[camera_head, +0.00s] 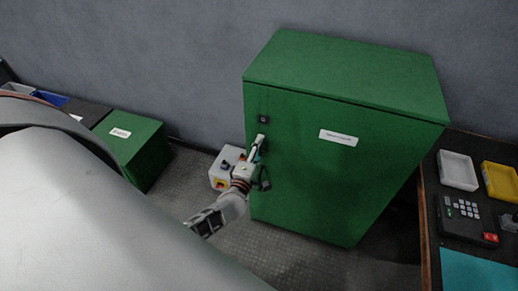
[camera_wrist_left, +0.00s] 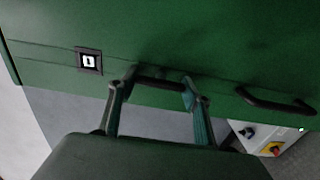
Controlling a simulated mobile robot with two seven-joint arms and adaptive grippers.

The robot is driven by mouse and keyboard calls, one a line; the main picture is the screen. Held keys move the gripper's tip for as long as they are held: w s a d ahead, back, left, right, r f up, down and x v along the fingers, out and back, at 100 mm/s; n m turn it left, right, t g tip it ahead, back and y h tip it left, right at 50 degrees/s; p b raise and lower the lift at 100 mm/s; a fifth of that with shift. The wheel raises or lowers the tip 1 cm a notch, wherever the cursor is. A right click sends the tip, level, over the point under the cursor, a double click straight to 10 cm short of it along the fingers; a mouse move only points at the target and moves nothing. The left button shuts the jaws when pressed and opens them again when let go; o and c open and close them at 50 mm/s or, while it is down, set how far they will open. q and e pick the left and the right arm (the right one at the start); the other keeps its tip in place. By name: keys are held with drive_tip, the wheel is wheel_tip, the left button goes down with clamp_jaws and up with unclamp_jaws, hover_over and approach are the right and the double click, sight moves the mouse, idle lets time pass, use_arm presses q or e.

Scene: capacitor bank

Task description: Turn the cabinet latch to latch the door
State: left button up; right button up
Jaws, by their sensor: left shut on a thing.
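The green cabinet (camera_head: 330,180) stands upright, and its door looks closed. In the head view my left gripper (camera_head: 257,146) is at the left edge of the door front, below a small black lock plate (camera_head: 263,118). In the left wrist view the gripper's two fingers (camera_wrist_left: 158,88) sit either side of a short dark latch bar (camera_wrist_left: 158,83) and are shut on it. The bar lies roughly along the door edge, between the lock plate (camera_wrist_left: 88,61) and a black door handle (camera_wrist_left: 275,103). In the head view the gripper hides the latch. My right gripper is not in view.
A grey control box (camera_head: 222,168) with a red and yellow switch stands on the floor left of the cabinet. A green box (camera_head: 130,145) is farther left. A workbench (camera_head: 428,215) with trays and a keypad device stands close at the right. My own arm fills the lower left.

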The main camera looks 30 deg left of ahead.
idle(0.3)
use_arm(q)
drive_tip(key=o, duration=1.1)
drive_tip(key=shift+s, duration=0.1)
drive_tip(key=v, duration=1.1)
drive_tip(key=shift+s, duration=0.4)
drive_tip(key=shift+d, duration=0.1)
